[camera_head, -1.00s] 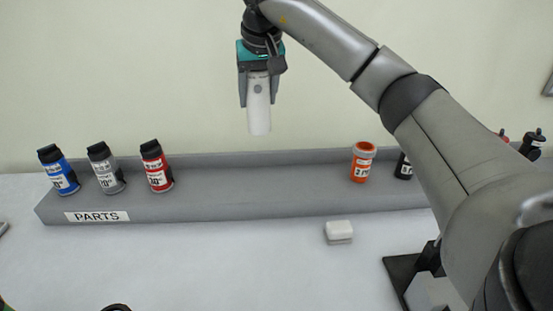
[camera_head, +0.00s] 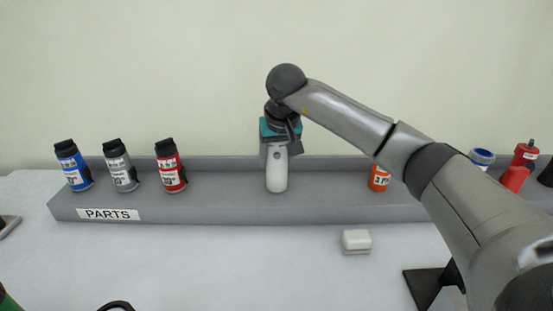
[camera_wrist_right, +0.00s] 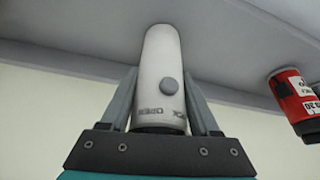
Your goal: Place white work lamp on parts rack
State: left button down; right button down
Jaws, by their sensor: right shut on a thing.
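The white work lamp (camera_head: 277,172) is a white cylinder with a grey button. It stands upright at the middle of the grey parts rack (camera_head: 230,210), its lower end at the rack's surface. I cannot tell whether it bears on the rack. My right gripper (camera_head: 278,150) comes from above and is shut on the lamp's upper part. In the right wrist view the lamp (camera_wrist_right: 160,70) sits between the two fingers (camera_wrist_right: 160,105), its far end against the rack (camera_wrist_right: 70,45). My left gripper is not in view.
Blue (camera_head: 74,167), grey (camera_head: 121,167) and red (camera_head: 171,167) bottles stand on the rack's left part. An orange container (camera_head: 379,179) stands to the right, partly behind my arm. A white block (camera_head: 356,241) lies on the table in front. The rack is free on both sides of the lamp.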

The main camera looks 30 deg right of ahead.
jog(key=shift+r, duration=0.1)
jog(key=shift+f, duration=0.2)
jog(key=shift+c, duration=0.6)
grip_release()
jog(key=p+v, duration=0.1)
jog(key=v, duration=0.5)
jog(key=shift+r, duration=0.25)
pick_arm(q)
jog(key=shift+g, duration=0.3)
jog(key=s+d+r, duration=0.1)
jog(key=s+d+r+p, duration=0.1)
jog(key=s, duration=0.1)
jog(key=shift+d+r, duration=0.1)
pick_arm(e)
jog(key=v, duration=0.5)
jog(key=shift+s+r, duration=0.2)
jog(key=shift+r, duration=0.15)
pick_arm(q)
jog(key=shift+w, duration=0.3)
